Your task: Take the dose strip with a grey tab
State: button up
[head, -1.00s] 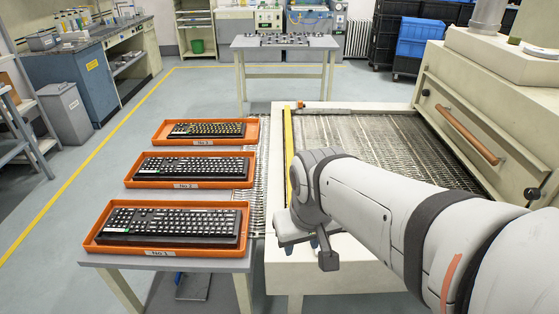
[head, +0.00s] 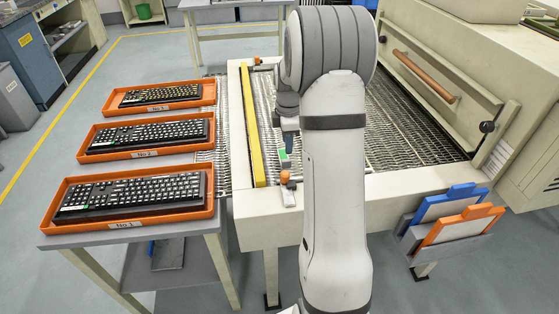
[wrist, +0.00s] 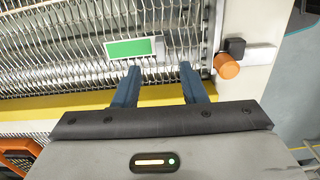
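A dose strip (wrist: 135,48) with a green face and a pale border lies on the wire mesh conveyor (wrist: 60,60). Its right end looks whitish-grey, but I cannot clearly tell the tab's colour. In the head view the strip (head: 284,161) shows as a small green patch just below my gripper (head: 288,140). In the wrist view my gripper (wrist: 159,67) is open and empty. Its two blue-grey fingers point toward the strip's near side, around its right end, with no clear contact visible.
A yellow bar (head: 252,128) runs along the conveyor's left side. An orange knob (wrist: 227,66) stands right of the strip. Orange trays (head: 60,222) with keyboards sit on the left table. Blue (head: 449,202) and orange (head: 460,226) boards stand in a holder at lower right.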

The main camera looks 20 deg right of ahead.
aim_at(287, 160)
jog(key=shift+w+d+f, duration=0.15)
jog(key=shift+d+f, duration=0.05)
jog(key=shift+f, duration=0.3)
notch_tip(287, 160, down, 7)
jog(key=shift+a+f, duration=0.1)
jog(key=shift+f, duration=0.1)
jog(key=shift+c, duration=0.6)
grip_shut()
